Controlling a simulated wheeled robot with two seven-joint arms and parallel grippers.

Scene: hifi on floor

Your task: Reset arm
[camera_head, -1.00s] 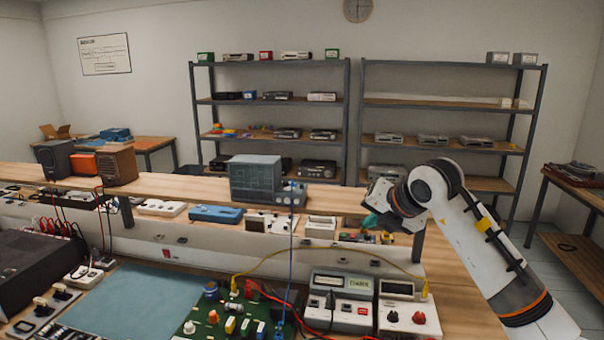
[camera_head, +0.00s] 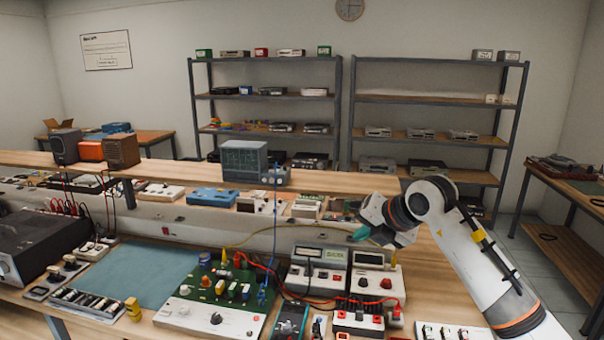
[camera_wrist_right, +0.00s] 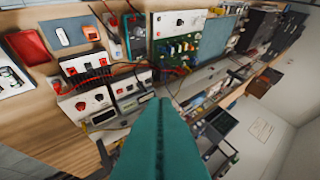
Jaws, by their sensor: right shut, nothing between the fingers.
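My right arm comes in from the lower right of the head view. Its gripper (camera_head: 361,234) is above the workbench, near the bench meters. In the right wrist view the teal fingers (camera_wrist_right: 160,125) are pressed together with nothing between them. Two white meters stand near the gripper: one with a green display (camera_head: 318,268) and one with red and black knobs (camera_head: 374,281). My left gripper does not show in either view.
A green circuit board (camera_head: 218,289) with wires lies on the bench, beside a blue mat (camera_head: 152,268). An oscilloscope (camera_head: 244,162) stands on the raised shelf. A black power supply (camera_head: 40,243) is at the left. The floor (camera_head: 540,262) on the right looks clear.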

